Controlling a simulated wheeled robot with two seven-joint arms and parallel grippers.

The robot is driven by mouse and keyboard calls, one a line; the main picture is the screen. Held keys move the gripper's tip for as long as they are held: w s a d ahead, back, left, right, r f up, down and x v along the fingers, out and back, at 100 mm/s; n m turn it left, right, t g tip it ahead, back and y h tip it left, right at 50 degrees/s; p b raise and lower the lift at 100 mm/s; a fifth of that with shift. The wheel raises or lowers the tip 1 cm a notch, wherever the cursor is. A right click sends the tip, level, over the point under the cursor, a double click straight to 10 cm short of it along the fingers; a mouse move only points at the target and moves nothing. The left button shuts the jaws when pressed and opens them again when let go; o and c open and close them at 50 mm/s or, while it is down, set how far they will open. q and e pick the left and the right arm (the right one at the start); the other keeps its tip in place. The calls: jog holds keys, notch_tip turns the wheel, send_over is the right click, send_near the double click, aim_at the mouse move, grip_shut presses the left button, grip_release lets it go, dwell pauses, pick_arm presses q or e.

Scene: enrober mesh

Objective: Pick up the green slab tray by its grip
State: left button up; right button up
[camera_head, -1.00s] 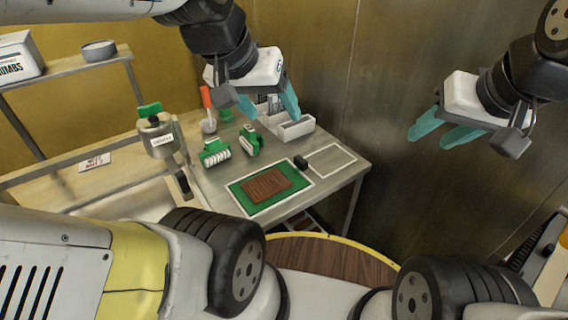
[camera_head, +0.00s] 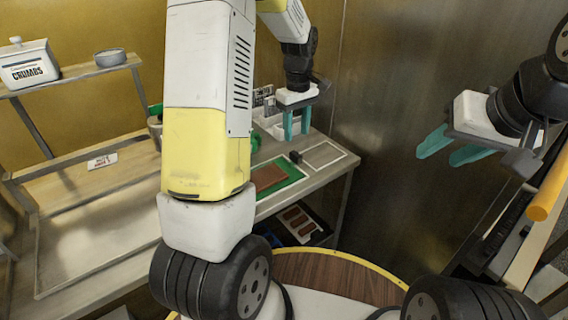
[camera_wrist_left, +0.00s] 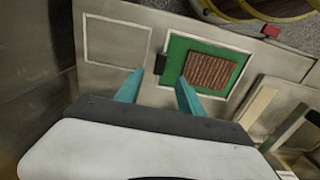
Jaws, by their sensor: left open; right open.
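The green slab tray (camera_head: 291,178) lies on the grey bench with a brown slab (camera_head: 268,178) on it. My left arm hides its left part in the head view. Its small black grip (camera_head: 295,157) is at the tray's far right corner. My left gripper (camera_head: 297,136) is open and empty, pointing down above the bench near the grip. In the left wrist view, the green tray (camera_wrist_left: 176,52) is in full sight, and the black grip (camera_wrist_left: 160,64) appears between and just beyond the open fingertips (camera_wrist_left: 158,80). My right gripper (camera_head: 438,159) is open and empty, away from the bench.
An empty outlined rectangle (camera_head: 324,155) lies beside the tray. A white bin (camera_head: 273,125) stands behind the gripper. A lower shelf holds dark slabs (camera_head: 298,220). A crumbs box (camera_head: 28,66) and a bowl (camera_head: 110,58) stand on the left rack. A metal wall closes the right.

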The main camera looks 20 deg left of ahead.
aim_at(296, 153)
pick_arm(q)
notch_tip(296, 153, down, 8)
dwell(0.5)
jog(key=shift+c, duration=0.4)
grip_shut()
